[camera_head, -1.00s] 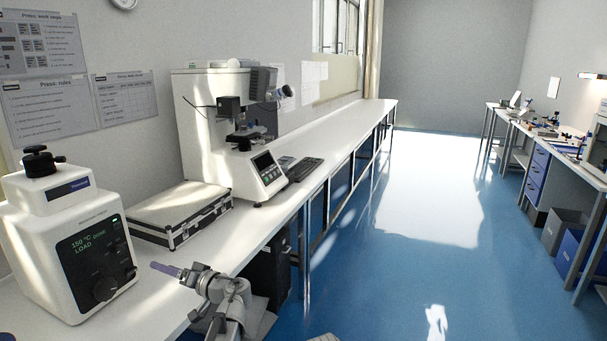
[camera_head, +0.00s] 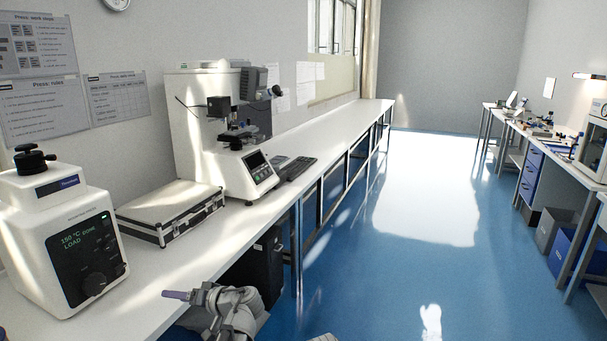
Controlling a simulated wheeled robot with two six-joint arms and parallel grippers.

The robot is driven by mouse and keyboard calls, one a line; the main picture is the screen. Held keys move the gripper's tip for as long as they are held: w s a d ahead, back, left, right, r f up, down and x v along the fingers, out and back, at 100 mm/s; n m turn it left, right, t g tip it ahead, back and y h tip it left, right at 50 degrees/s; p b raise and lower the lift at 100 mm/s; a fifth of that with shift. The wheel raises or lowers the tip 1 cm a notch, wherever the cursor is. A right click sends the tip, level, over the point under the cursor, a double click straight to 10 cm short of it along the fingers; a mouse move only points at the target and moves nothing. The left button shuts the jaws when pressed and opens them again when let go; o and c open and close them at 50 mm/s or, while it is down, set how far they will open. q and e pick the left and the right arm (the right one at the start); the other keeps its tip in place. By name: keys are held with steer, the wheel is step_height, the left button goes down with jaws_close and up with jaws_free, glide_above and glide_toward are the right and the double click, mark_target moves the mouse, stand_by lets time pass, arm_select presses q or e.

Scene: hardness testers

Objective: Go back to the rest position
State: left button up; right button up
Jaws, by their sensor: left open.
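My left gripper (camera_head: 182,295) is at the lower middle of the head view, at the front edge of the white bench (camera_head: 150,287). It is seen side-on and its purple-grey fingertips point left, clear of everything. It is open and holds nothing that I can see. The press (camera_head: 65,250), a white machine with a dark panel reading "150 °C DONE LOAD", stands to its left. The white hardness tester (camera_head: 205,140) stands farther back on the bench.
A silver-edged case (camera_head: 172,208) lies on the bench between press and tester. A black keyboard (camera_head: 296,168) lies beside the tester. A dark cabinet (camera_head: 262,268) stands under the bench. The blue floor (camera_head: 385,285) to the right is clear. Another bench (camera_head: 560,148) lines the right wall.

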arm_select(q)
steer(key=s+d+f+m+g+h, duration=0.35)
steer(key=s+d+f+h, duration=0.35)
steer(key=s+d, duration=0.5)
steer(key=s+d+f+m+g+h, duration=0.3)
steer(key=s+d+f+m+h, duration=0.25)
steer(key=s+d+f, duration=0.65)
steer(key=w+d+r+n+p, duration=0.1)
steer(key=w+d+r+p, duration=0.1)
steer(key=r+p, duration=1.3)
step_height(320, 180, up, 3)
steer(key=shift+w+r+t, duration=0.15)
steer(key=shift+w+t, duration=0.2)
steer(key=shift+w, duration=0.15)
